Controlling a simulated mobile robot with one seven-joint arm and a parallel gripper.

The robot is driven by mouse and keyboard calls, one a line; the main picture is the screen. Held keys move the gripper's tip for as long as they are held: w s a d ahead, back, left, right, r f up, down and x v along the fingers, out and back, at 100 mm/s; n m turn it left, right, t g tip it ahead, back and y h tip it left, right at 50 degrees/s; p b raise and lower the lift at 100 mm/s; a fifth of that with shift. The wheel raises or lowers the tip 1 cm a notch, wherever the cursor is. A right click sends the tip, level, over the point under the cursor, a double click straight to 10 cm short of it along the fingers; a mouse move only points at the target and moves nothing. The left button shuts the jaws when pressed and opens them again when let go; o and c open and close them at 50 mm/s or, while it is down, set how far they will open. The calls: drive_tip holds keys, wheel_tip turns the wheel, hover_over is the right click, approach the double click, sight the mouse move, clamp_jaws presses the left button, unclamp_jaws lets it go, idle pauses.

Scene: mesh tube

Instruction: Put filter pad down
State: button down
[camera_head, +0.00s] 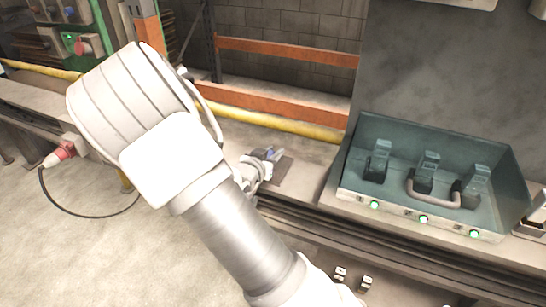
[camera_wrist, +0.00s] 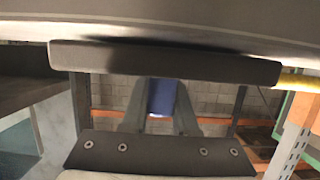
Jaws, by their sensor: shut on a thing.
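My gripper (camera_head: 267,160) is beyond my large white arm link, over the pale ledge. It is shut on a small blue piece, which I take to be the filter pad (camera_wrist: 162,98). In the wrist view the blue piece sits upright between two grey fingers. In the head view only a small bit of blue (camera_head: 269,153) shows at the fingertips. A flat dark grey patch (camera_head: 285,172) lies on the ledge just right of the gripper. I cannot tell whether the blue piece touches the ledge.
A teal open-topped case (camera_head: 400,145) with clamps, a curved handle and green-lit buttons stands on the right. A yellow pipe (camera_head: 270,125) and orange rails (camera_head: 285,53) run behind the ledge. My arm hides part of the ledge.

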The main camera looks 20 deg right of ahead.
drive_tip(key=shift+f, duration=0.2)
drive_tip(key=c, duration=0.7)
unclamp_jaws()
drive_tip(key=shift+r, duration=0.15)
